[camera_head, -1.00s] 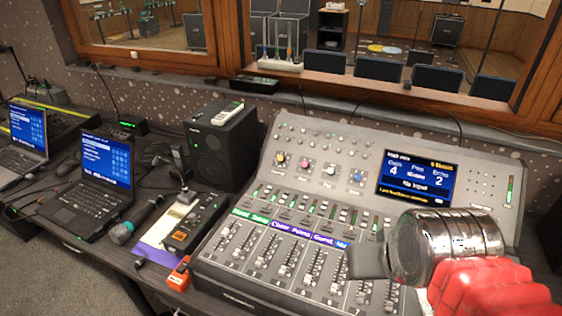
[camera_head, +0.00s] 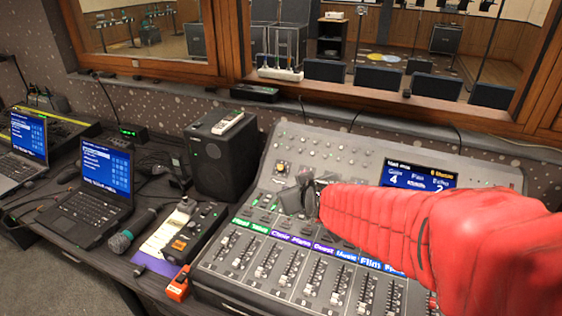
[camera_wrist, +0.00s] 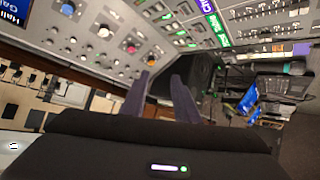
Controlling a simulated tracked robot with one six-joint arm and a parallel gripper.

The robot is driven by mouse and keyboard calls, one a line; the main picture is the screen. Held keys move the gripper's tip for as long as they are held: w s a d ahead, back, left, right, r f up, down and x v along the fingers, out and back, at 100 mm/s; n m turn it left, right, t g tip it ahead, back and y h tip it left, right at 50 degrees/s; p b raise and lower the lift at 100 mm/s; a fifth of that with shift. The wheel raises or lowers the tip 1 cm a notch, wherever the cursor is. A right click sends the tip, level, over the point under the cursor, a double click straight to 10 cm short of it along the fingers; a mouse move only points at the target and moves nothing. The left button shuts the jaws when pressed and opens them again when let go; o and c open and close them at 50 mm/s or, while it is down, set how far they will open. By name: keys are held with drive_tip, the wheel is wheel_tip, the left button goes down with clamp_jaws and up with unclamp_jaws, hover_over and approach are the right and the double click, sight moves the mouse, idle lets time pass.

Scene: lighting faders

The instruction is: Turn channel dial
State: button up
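The mixing console (camera_head: 225,262) has a row of round dials. In the head view the yellow-marked dial (camera_head: 281,168) shows just left of and above my gripper (camera_head: 290,198); my gripper and arm cover most of the other dials. In the wrist view, a blue dial (camera_wrist: 67,9), a white dial (camera_wrist: 103,31), a red dial (camera_wrist: 131,49) and the yellow-marked dial (camera_wrist: 153,62) run in a slanting row. My gripper (camera_wrist: 160,76) is open and empty, its fingers apart. The yellow-marked dial appears just beyond the fingertips. I cannot tell whether they touch the panel.
Faders (camera_head: 264,263) fill the console's front. Its screen (camera_head: 415,174) is partly behind my arm. A black speaker (camera_head: 222,152), a microphone (camera_head: 130,232), an orange device (camera_head: 178,284) and laptops (camera_head: 95,185) stand to the left. A window ledge runs behind.

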sight(281, 168)
drive_tip(key=w+a+f+n+t+h, duration=0.1)
drive_tip(key=w+a+f+t+h, duration=0.1)
drive_tip(key=w+f, duration=0.5)
drive_tip(key=w+a+t, duration=0.1)
drive_tip(key=w+a, duration=0.1)
drive_tip(key=w, duration=0.1)
drive_tip(key=shift+w+n, duration=0.3)
drive_tip(key=shift+n, duration=0.1)
drive_tip(key=shift+w, duration=0.1)
drive_tip(key=shift+x, duration=6.8)
drive_tip(key=shift+d, duration=0.15)
clamp_jaws()
